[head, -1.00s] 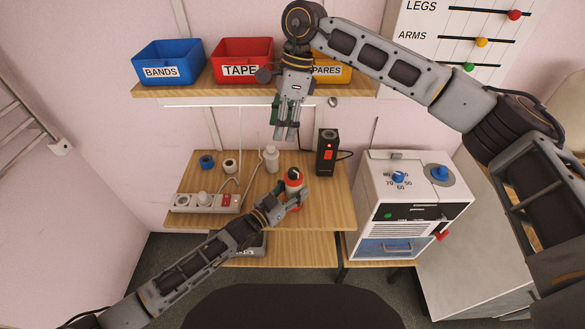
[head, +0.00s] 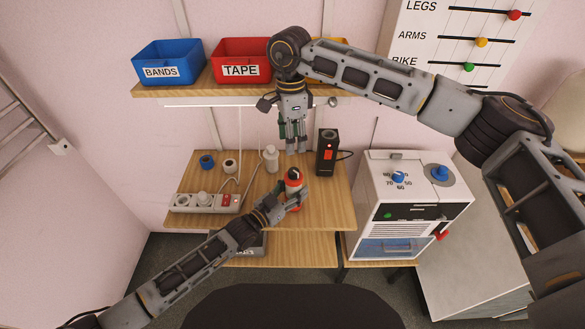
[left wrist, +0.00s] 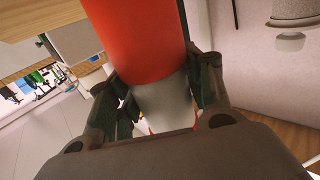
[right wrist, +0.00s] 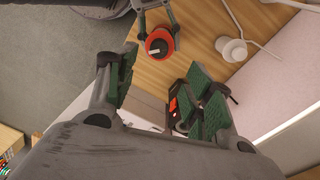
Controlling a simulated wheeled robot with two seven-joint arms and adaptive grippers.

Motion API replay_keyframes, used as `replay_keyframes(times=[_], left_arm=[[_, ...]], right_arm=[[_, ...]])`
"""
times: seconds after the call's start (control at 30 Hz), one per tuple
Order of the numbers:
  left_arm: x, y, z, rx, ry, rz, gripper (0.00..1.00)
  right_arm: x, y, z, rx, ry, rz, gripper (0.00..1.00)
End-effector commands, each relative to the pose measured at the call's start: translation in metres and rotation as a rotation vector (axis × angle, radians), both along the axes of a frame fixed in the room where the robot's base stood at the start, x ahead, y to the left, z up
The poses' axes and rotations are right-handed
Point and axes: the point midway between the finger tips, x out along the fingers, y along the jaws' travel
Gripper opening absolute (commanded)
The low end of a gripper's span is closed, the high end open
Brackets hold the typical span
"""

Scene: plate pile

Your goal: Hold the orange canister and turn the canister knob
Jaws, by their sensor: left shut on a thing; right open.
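The orange canister (head: 294,175) stands upright near the front of the wooden table, with a dark top. My left gripper (head: 291,203) is shut around its lower body from the front left. In the left wrist view the canister's orange side (left wrist: 135,40) and pale lower part (left wrist: 172,100) are between the fingers. The right wrist view shows the canister from above, with a dark round knob (right wrist: 156,46) carrying a pale bar. My right gripper (head: 292,145) is open and empty, pointing down above and behind the canister, apart from it.
A black box with a red light (head: 328,152) stands right of the canister. A white bottle (head: 271,158) and a power strip (head: 205,202) with cables are to the left. A shelf (head: 200,90) with labelled bins is above. A white machine (head: 408,185) stands at right.

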Motion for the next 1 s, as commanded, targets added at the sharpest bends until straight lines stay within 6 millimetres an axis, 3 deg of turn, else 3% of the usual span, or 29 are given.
replay_keyframes(times=[0.8,1.0], left_arm=[[0.0,0.0,0.001,-0.001,-0.001,0.0,0.08],[0.0,0.0,0.001,-0.001,-0.001,0.0,0.08]], right_arm=[[-0.005,-0.002,-0.097,0.0,0.002,-0.001,0.52],[-0.006,-0.002,-0.111,0.001,0.001,0.0,0.52]])
